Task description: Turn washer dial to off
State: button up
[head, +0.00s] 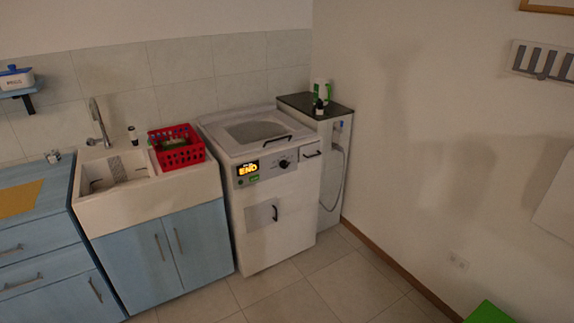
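A white top-loading washer (272,221) stands against the back wall, in the middle of the head view. Its lid (255,128) on top is down. On its front panel a dark round dial (284,164) sits right of a lit display (248,168) that reads "END" in yellow. The dial's exact pointer position is too small to tell. A small green patch shows just below the display. My gripper is not in the head view.
Left of the washer are a white sink (118,173) over a blue cabinet (165,255) and a red basket (177,147). A narrow white cabinet (331,185) with a dark top stands right. The tiled floor (300,290) in front is clear. A green object (488,312) is at bottom right.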

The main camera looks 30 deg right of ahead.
aim_at(283, 164)
jog(key=z, duration=0.35)
jog(key=i, duration=1.4)
jog(key=u, duration=0.4)
